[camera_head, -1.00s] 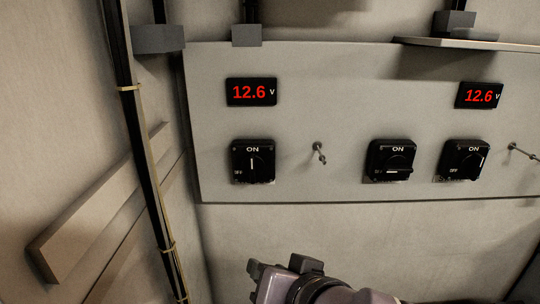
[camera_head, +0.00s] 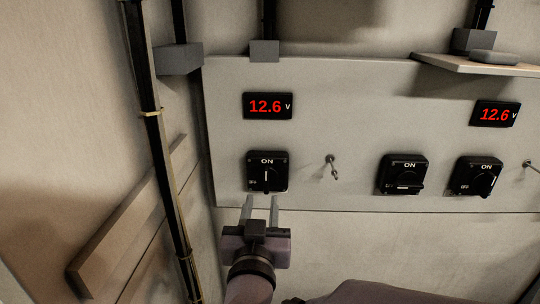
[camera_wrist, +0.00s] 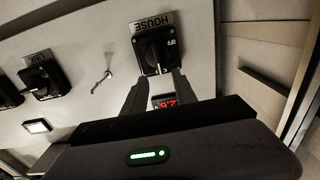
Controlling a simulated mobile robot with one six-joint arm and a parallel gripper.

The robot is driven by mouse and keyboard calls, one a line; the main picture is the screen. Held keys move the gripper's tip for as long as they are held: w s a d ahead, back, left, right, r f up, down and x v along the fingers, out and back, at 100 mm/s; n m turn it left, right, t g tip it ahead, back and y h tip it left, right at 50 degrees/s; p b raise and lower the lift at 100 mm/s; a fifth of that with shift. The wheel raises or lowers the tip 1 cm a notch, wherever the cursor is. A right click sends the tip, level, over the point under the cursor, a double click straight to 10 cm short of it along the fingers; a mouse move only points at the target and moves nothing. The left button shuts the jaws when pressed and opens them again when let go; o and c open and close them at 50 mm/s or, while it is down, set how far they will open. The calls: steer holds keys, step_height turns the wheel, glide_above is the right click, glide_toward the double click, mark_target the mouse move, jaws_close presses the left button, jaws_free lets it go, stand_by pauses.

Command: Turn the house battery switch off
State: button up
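The house battery switch (camera_head: 267,172) is the leftmost black rotary switch on the grey panel. In the wrist view, turned upside down, a HOUSE label (camera_wrist: 153,22) sits beside this switch (camera_wrist: 157,50). Its knob stands upright, in line with ON, in the head view; OFF is to its left there. My gripper (camera_head: 261,200) is just below the switch in the head view, its two fingers apart and pointing up towards it. In the wrist view the fingers (camera_wrist: 158,82) are open and empty, reaching towards the switch. I cannot tell whether they touch it.
A middle switch (camera_head: 402,175), marked LINK in the wrist view (camera_wrist: 42,76), has its knob level. A right switch (camera_head: 477,177) is beyond it. A small metal toggle (camera_head: 332,167) juts out right of the house switch. A red 12.6 V display (camera_head: 267,106) is above. Cables (camera_head: 165,150) run at left.

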mark_target(266, 181)
steer(key=w, duration=0.6)
steer(key=w+b, duration=0.1)
steer(key=w, duration=0.2)
steer(key=shift+w+d+f, duration=0.2)
steer(key=shift+d+f, duration=0.1)
steer(key=shift+c, duration=0.2)
jaws_close()
